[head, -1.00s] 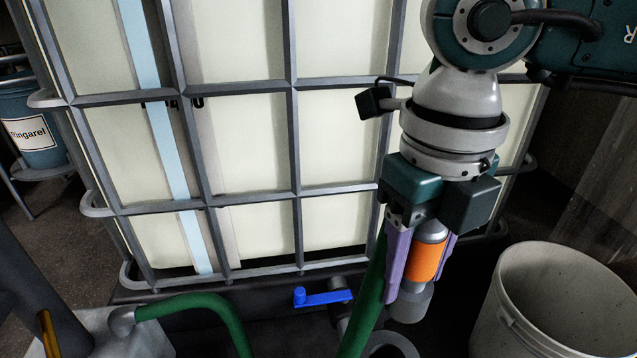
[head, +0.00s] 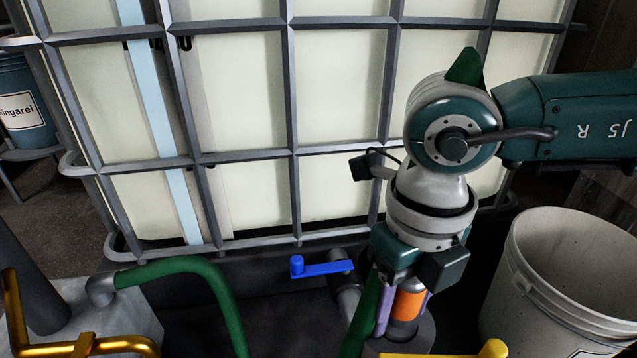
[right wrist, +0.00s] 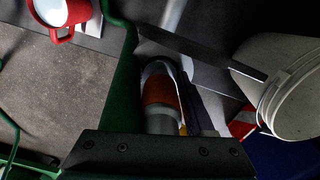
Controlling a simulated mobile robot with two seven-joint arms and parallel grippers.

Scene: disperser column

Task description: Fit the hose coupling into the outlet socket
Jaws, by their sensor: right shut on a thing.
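The hose coupling (head: 408,305), grey with an orange band, is held upright between the purple fingers of my right gripper (head: 404,303). It also shows in the right wrist view (right wrist: 160,92). My right gripper is shut on it, pointing down. A grey round rim (head: 426,332), apparently the outlet socket, lies around and below the coupling's lower end in the head view. I cannot tell whether the coupling is inside it or just above or in front of it. A green hose (head: 365,318) runs down beside the gripper. My left gripper is not in view.
A caged pale tank (head: 250,110) stands behind. A valve with a blue handle (head: 325,268) sits left of the gripper. A white bucket (head: 575,265) stands close on the right. Another green hose (head: 190,268) and yellow pipes (head: 100,345) are at lower left.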

